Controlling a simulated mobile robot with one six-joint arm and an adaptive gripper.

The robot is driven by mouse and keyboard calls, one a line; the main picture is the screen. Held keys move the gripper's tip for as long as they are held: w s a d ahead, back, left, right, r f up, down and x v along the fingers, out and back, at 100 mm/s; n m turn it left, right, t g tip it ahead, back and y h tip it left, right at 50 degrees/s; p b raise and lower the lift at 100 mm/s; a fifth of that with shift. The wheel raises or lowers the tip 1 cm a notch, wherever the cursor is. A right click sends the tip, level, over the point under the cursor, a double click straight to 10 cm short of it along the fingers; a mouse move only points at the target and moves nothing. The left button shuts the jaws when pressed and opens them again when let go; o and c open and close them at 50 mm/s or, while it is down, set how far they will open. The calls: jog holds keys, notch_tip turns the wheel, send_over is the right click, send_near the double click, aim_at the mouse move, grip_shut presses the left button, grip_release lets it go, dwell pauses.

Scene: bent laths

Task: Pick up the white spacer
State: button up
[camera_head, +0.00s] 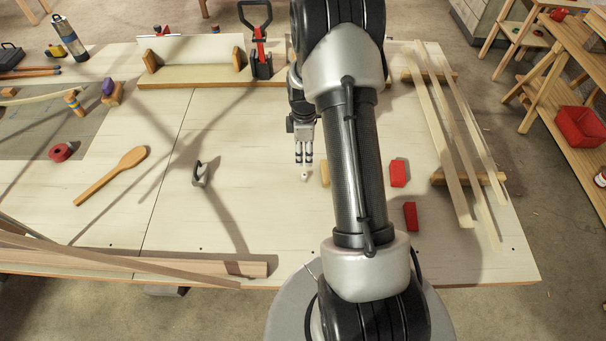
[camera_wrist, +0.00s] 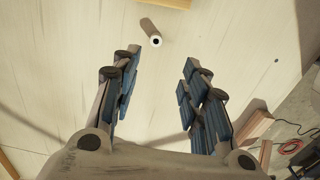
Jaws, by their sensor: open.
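The white spacer (camera_head: 304,176) is a small pale piece on the pale workbench top, just below my gripper (camera_head: 304,161) in the head view. In the wrist view the spacer (camera_wrist: 156,41) shows a white ring-shaped end with a dark hole, and a brownish streak, perhaps its shadow, runs up and left from it. My gripper (camera_wrist: 160,65) is open and empty, with its blue-padded fingers apart. The spacer appears just beyond the fingertips, within the width of the gap. I cannot tell the height of the fingertips above the bench.
A tan block (camera_head: 325,173) stands close to the right of the spacer. Two red blocks (camera_head: 398,173) lie farther right, near long laths (camera_head: 445,140). A dark metal clip-like piece (camera_head: 201,174) and a wooden spoon (camera_head: 112,175) lie left. Bare bench surrounds the spacer's left side.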

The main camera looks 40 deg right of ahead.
send_over(304, 174)
jog(key=f, duration=0.7)
jog(key=shift+s+a+f, duration=0.3)
jog(key=shift+f, duration=0.05)
jog(key=f, duration=0.5)
jog(key=shift+w+d+b, duration=0.2)
jog(key=shift+d+b, duration=0.1)
jog(key=shift+b, duration=0.1)
jog(key=c, duration=0.8)
